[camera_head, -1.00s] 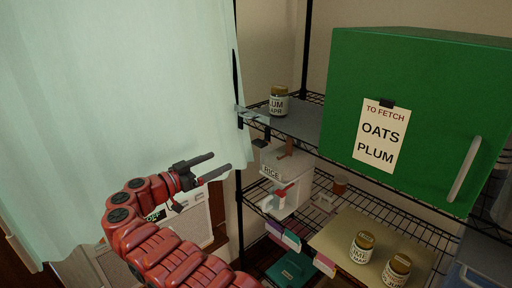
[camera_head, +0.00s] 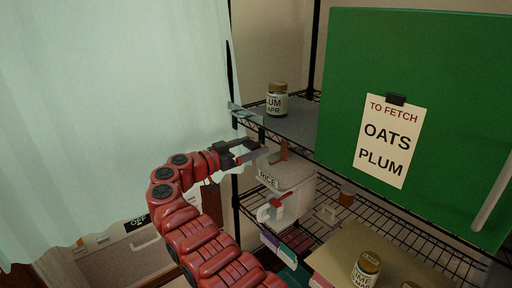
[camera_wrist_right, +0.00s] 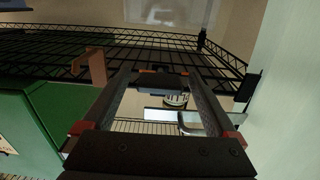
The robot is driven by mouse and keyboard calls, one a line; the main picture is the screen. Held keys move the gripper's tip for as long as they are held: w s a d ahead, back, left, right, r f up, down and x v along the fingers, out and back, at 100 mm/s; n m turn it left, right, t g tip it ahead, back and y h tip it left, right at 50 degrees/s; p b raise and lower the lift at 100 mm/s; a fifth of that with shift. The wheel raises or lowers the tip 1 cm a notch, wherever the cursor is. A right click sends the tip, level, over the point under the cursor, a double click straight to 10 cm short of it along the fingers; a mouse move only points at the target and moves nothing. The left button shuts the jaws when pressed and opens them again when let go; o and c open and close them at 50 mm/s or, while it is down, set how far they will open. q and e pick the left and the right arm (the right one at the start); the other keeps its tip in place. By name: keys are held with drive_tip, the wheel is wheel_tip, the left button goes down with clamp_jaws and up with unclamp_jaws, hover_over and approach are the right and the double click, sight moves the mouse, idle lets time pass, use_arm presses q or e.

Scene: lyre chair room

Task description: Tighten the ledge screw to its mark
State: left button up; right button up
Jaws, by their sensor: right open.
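A pale grey ledge (camera_head: 243,110) sticks out from the left front corner of the upper shelf. I cannot clearly make out its screw or mark in the head view; my right gripper is just below the ledge and may cover them. My right gripper (camera_head: 262,151) is open, in front of the shelf's left end. In the right wrist view, the fingers (camera_wrist_right: 160,80) stand apart. A small dark piece with a brownish spot (camera_wrist_right: 158,71) shows between their tips; I cannot tell whether it is the screw. My left gripper is out of view.
A plum jar (camera_head: 277,100) stands on the upper shelf, beside a green cabinet (camera_head: 345,60) with a fetch note (camera_head: 388,140). A brown bracket (camera_head: 284,150) hangs under that shelf, above a rice bin (camera_head: 292,180). A pale curtain (camera_head: 110,100) fills the left.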

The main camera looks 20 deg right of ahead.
drive_tip(key=shift+r, duration=0.1)
drive_tip(key=c, duration=1.4)
drive_tip(key=shift+o, duration=0.2)
